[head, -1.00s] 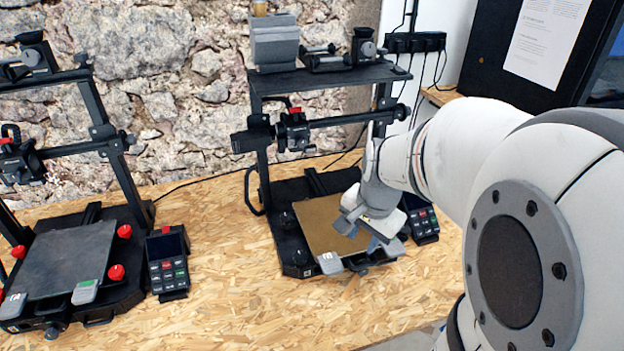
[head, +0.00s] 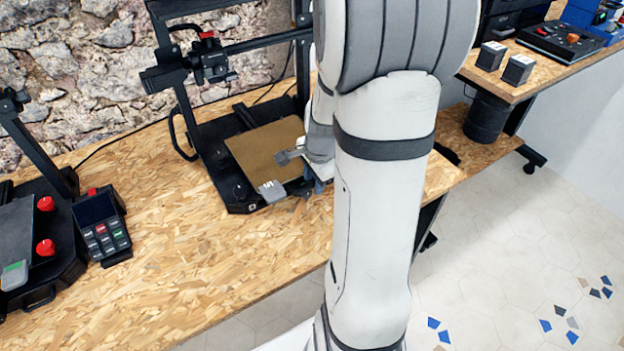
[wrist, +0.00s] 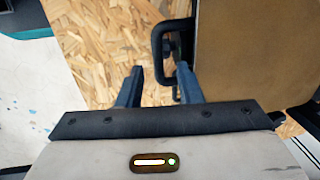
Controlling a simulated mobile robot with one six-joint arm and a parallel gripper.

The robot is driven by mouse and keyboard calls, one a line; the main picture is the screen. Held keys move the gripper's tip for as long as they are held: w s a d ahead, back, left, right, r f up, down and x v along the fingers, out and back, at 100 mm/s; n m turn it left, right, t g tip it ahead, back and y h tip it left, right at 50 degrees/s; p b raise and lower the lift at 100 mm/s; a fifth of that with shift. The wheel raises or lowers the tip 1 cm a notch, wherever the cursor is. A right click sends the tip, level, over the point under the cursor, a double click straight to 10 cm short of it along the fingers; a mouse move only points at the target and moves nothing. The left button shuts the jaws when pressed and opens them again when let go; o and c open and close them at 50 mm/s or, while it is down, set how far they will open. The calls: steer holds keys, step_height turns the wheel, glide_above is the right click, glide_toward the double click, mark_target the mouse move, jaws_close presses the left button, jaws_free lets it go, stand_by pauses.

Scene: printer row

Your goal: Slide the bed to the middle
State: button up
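In the wrist view the bed (wrist: 252,50) fills the upper right. A black loop handle (wrist: 160,55) sticks out from the bed's edge there. My gripper (wrist: 160,88) is open, its two dark fingers apart. The handle lies ahead of and between the fingers, nearer the right one; I cannot tell if they touch. In the head view my gripper (head: 312,186) is at the bed's front right, partly hidden by my arm.
A second printer (head: 35,235) stands at the left with red knobs, a keypad box (head: 103,230) beside it. The wooden tabletop (head: 210,265) is clear in front. Another table with two small dark boxes (head: 491,56) stands at the right; tiled floor lies below.

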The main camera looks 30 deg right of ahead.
steer(key=shift+c, duration=0.5)
jaws_close()
